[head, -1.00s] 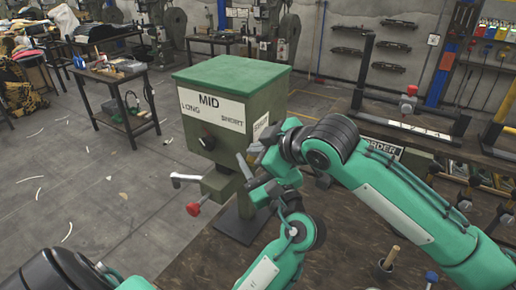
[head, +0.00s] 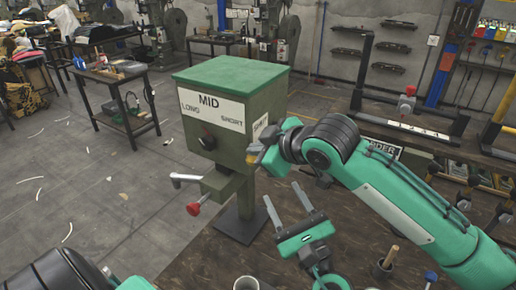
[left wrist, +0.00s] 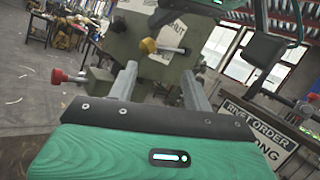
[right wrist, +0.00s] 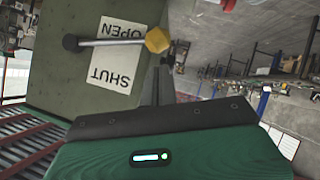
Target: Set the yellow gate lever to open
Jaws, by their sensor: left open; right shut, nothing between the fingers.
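The yellow gate lever is a grey rod with a yellow knob (right wrist: 157,40) on the side of the green press box (head: 205,120). In the right wrist view, turned upside down, the rod lies across the white label (right wrist: 116,65), between OPEN and SHUT and closer to OPEN. The knob also shows in the left wrist view (left wrist: 148,45). My right gripper (right wrist: 160,66) is shut and empty, its tips close by the knob; I cannot tell whether they touch. My left gripper (head: 281,190) is open and empty, in front of the box and below the right gripper.
A red-knobbed handle (head: 194,208) sticks out low on the box, and a dark dial (head: 207,142) is on its front. The brown bench (head: 210,268) holds a white cup (head: 246,284) and a pot with a wooden handle (head: 385,266). The right arm spans the right side.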

